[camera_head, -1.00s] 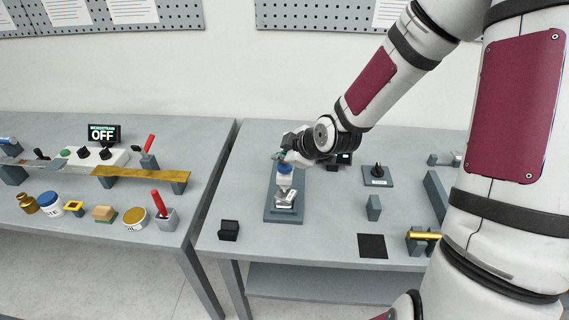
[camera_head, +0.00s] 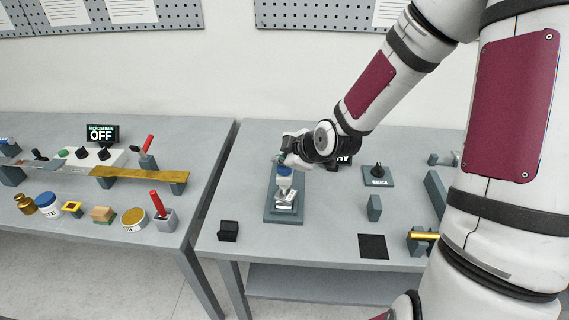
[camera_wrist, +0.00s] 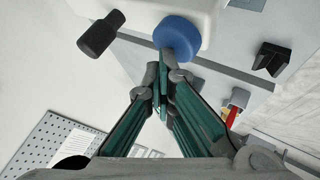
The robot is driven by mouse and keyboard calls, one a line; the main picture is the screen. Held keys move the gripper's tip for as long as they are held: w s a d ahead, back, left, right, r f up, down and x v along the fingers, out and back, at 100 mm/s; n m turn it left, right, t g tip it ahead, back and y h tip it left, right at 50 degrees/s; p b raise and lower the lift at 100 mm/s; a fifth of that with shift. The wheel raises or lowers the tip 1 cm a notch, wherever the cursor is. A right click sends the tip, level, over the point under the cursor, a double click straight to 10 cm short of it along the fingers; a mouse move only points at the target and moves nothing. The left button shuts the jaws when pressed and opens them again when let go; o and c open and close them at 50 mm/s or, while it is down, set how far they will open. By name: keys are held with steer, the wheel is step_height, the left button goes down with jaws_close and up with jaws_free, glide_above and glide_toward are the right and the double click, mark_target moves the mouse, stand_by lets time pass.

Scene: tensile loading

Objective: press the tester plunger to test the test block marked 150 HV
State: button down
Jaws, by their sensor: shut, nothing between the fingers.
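The tester (camera_head: 285,182) stands on its grey base plate (camera_head: 270,215) on the right bench. It has a white body and a blue round plunger cap, also large in the wrist view (camera_wrist: 178,36). Silver block-like parts (camera_head: 286,203) sit under the tester head; no 150 HV marking is readable on them. My gripper (camera_wrist: 166,76) is shut and empty, with its green-sided fingers together. Its tips are just below the blue cap in the wrist picture; I cannot tell whether they touch it. In the head view my gripper (camera_head: 283,159) is at the tester's top.
A black display (camera_head: 343,160) behind my wrist shows "HV", its number hidden. A black knob on a plate (camera_head: 378,172), a grey block (camera_head: 374,207), a black square (camera_head: 373,246) and a black holder (camera_head: 228,231) stand around. The left bench (camera_head: 215,140) carries several other items.

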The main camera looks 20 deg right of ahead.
steer(key=shift+s+d+f, duration=0.1)
steer(key=shift+s+f, duration=0.25)
steer(key=shift+f, duration=0.2)
stand_by(0.4)
steer(key=shift+r, duration=0.1)
steer(key=shift+w+r+p, duration=0.1)
steer(key=shift+r+p, duration=0.5)
steer(key=shift+r, duration=0.35)
steer(key=shift+w+r, duration=0.1)
steer(key=shift+r, duration=0.25)
steer(key=shift+r+p, duration=1)
steer(key=shift+r, duration=0.4)
steer(key=shift+r+p, duration=0.65)
steer(key=shift+r, duration=0.5)
steer(key=shift+w, duration=0.1)
